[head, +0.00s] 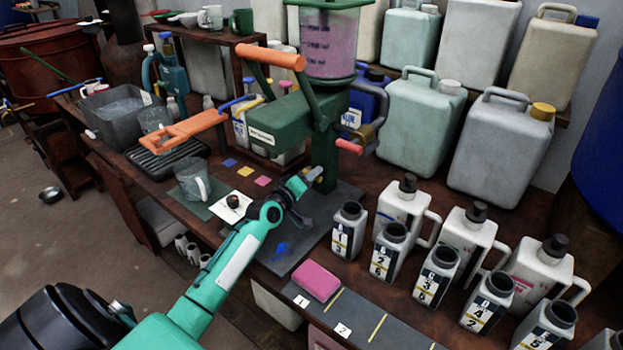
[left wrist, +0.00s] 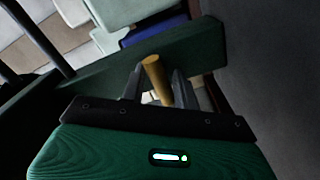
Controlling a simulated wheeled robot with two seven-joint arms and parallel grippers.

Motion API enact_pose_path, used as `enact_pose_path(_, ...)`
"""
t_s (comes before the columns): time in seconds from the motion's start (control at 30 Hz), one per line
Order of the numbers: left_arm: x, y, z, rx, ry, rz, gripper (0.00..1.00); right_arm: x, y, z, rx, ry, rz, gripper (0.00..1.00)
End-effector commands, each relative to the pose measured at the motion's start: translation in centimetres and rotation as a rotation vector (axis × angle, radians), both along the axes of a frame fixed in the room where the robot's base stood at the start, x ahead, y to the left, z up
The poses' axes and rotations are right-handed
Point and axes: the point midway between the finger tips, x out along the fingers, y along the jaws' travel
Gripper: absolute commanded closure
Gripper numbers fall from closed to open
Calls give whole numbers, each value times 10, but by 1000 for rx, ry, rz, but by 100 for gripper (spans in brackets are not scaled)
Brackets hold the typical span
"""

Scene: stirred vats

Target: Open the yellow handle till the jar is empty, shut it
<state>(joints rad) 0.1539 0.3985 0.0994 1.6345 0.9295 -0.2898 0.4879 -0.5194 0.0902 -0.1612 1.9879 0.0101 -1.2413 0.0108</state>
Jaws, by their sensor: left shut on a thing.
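The yellow handle (left wrist: 157,80) shows in the left wrist view as a short rod between the two fingers of my left gripper (left wrist: 160,88), which is shut on it. In the head view my left gripper (head: 311,176) is at the lower front of the green dispenser (head: 278,122), and I cannot make out the handle there. The clear jar (head: 330,42) on top of the dispenser holds pink liquid behind dark level marks. Its top is cut off by the picture edge. My right gripper is not in view.
A clear mug (head: 193,180) stands on a green mat to the left. Open labelled bottles (head: 349,230) and a pink sponge (head: 316,281) are to the right and front. Large canisters (head: 502,150) crowd the back.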

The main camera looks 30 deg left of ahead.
Motion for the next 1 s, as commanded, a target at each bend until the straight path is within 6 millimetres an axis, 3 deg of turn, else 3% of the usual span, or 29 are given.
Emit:
enact_pose_path(0.6,0,1,0,52,-4,2,91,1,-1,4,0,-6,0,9)
enact_pose_path(0.63,0,1,0,52,-4,2,64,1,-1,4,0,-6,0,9)
enact_pose_path(0.7,0,1,0,51,-4,2,50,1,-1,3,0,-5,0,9)
enact_pose_path(1.0,-1,1,0,46,-3,1,48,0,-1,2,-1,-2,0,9)
